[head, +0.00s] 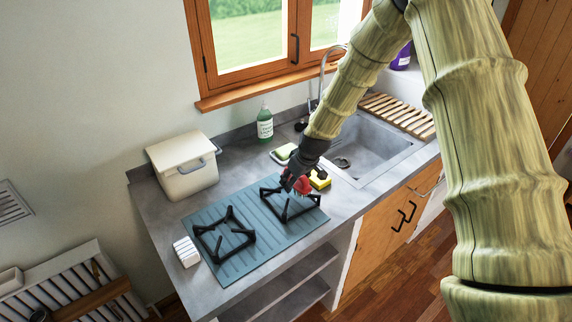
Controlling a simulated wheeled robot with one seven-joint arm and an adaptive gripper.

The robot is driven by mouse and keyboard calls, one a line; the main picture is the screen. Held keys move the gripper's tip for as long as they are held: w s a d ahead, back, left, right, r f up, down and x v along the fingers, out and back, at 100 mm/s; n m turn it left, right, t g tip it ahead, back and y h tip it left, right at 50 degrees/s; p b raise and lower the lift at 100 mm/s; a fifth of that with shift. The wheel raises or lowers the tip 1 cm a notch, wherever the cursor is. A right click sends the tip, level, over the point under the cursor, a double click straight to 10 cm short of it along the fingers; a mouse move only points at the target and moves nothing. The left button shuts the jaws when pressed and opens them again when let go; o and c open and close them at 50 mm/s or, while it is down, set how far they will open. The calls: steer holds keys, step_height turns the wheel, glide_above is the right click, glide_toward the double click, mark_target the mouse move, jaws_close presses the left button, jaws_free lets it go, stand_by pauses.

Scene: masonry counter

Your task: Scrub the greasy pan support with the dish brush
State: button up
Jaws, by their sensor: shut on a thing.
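Two black pan supports lie on a blue-grey ribbed mat (262,238) on the counter. The left pan support (224,238) is in full view. The right pan support (290,214) is partly covered by my gripper. I cannot make out grease on either. My gripper (297,186) points down over the back of the right pan support and is shut on a small red thing (303,186). It may be the dish brush, but its shape and bristles are mostly hidden. I cannot tell whether it touches the support.
A yellow sponge (320,180) sits just right of my gripper. Behind are a green sponge on a dish (285,153) and a soap bottle (265,124). A cream lidded box (184,172) stands back left, a white block (186,252) front left. The sink (375,150) is right.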

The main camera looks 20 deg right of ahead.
step_height(320, 180, up, 5)
steer(key=shift+s+d+f+p, duration=0.1)
steer(key=shift+s+p, duration=0.05)
steer(key=shift+p, duration=0.75)
step_height(320, 180, up, 2)
steer(key=shift+p, duration=0.6)
steer(key=shift+r+p, duration=0.4)
steer(key=shift+r, duration=0.55)
steer(key=shift+f, duration=0.1)
